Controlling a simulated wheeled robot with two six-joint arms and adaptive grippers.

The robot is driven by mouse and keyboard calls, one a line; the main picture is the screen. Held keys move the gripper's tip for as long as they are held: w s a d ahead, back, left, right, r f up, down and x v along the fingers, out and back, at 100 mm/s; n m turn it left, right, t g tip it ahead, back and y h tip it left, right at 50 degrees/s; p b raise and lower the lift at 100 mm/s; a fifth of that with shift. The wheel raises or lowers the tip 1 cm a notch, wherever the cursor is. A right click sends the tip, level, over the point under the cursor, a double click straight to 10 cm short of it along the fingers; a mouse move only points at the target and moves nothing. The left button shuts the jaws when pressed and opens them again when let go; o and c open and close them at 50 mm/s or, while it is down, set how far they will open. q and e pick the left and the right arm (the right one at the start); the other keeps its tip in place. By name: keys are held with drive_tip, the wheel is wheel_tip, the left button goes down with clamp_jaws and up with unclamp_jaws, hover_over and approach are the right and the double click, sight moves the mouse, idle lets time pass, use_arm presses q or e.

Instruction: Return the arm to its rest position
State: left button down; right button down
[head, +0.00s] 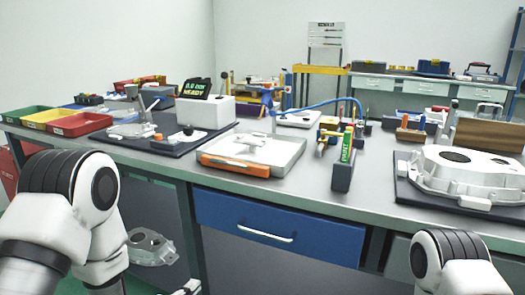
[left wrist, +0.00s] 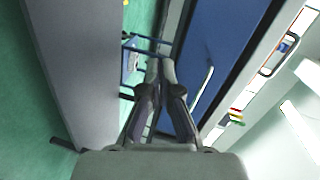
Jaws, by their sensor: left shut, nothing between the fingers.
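My left arm (head: 85,195) comes in at the lower left of the head view, bent down in front of the workbench. Only a small part of my left gripper (head: 188,287) shows there, at the bottom edge, below the bench top. In the left wrist view the left gripper (left wrist: 161,66) has its two fingers together with nothing between them. The blue drawer front (left wrist: 225,60) is to the right of the fingers. A part of my right arm (head: 450,262) shows at the lower right of the head view; its gripper is out of sight.
The workbench (head: 335,196) carries a white tray (head: 285,160), a large casting (head: 465,172) on a dark mat, coloured bins (head: 80,124) and a green marker in a holder (head: 343,172). The blue drawer (head: 280,228) is shut. Another casting (head: 150,248) sits below the bench top.

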use_arm(q)
drive_tip(key=s+a+f+n+g+y, duration=0.1)
drive_tip(key=s+f+n+g, duration=0.1)
drive_tip(key=s+f, duration=0.35)
drive_tip(key=s+a+f+n+g+y, duration=0.1)
drive_tip(key=s+f+n+g, duration=0.15)
drive_tip(key=f, duration=0.65)
drive_tip(key=s+a+f+n+g+y, duration=0.1)
drive_tip(key=s+a+f+n+g, duration=0.1)
drive_tip(key=s+f+n+g, duration=0.55)
drive_tip(key=s+a+f+n+g+y, duration=0.25)
drive_tip(key=s+n, duration=0.55)
drive_tip(key=s, duration=0.6)
wheel_tip(320, 180, up, 24)
drive_tip(key=p, duration=2.4)
drive_tip(key=shift+w+d+r+h+p, duration=0.2)
drive_tip(key=shift+w+h+p, duration=0.1)
drive_tip(key=shift+h, duration=0.05)
